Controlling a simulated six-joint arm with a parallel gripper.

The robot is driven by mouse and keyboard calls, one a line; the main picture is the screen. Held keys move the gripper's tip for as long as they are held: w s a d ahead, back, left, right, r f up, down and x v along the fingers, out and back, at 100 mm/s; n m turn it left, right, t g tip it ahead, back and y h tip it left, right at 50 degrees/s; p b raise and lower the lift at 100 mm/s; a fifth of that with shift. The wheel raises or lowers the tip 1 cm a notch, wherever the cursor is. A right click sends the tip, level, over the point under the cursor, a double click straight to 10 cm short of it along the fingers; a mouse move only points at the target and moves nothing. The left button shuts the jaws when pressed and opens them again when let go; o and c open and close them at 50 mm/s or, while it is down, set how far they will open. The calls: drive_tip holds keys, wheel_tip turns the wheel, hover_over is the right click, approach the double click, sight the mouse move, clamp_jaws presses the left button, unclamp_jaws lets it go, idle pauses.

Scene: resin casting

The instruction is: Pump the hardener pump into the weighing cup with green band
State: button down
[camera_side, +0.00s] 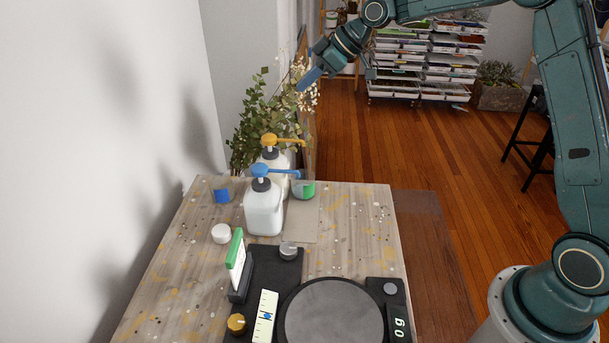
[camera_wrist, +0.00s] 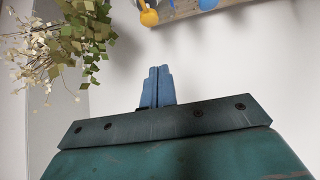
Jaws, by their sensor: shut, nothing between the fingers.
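Two white pump bottles stand on the table in the side view. The front bottle (camera_side: 263,212) has a blue pump head (camera_side: 261,171), and the one behind (camera_side: 272,157) has a yellow-orange pump head (camera_side: 269,139). No label shows which is the hardener. The cup with green band (camera_side: 305,190) stands right of the front bottle, close below the blue spout's end. My gripper (camera_side: 304,84) is shut and empty, raised well above and beyond the bottles. Its closed blue fingers show in the wrist view (camera_wrist: 157,88), with the yellow pump head (camera_wrist: 149,17) at the top edge.
A scale with a round plate (camera_side: 333,318) reads 0 g in front. A green-topped card (camera_side: 236,255) stands beside it. A leafy plant (camera_side: 262,115) is behind the table.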

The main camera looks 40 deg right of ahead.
drive_tip(key=shift+w+d+f+n+y, duration=0.15)
drive_tip(key=shift+w+f, duration=0.45)
drive_tip(key=shift+w+d+f+n+y, duration=0.15)
drive_tip(key=shift+w+f, duration=0.4)
drive_tip(key=shift+f, duration=0.05)
hover_over(275, 136)
wheel_tip(275, 136, down, 7)
drive_tip(key=shift+s+d+f, duration=0.1)
drive_tip(key=shift+s, duration=0.05)
wheel_tip(275, 136, down, 2)
drive_tip(key=shift+f, duration=0.95)
drive_tip(key=shift+f, duration=1.2)
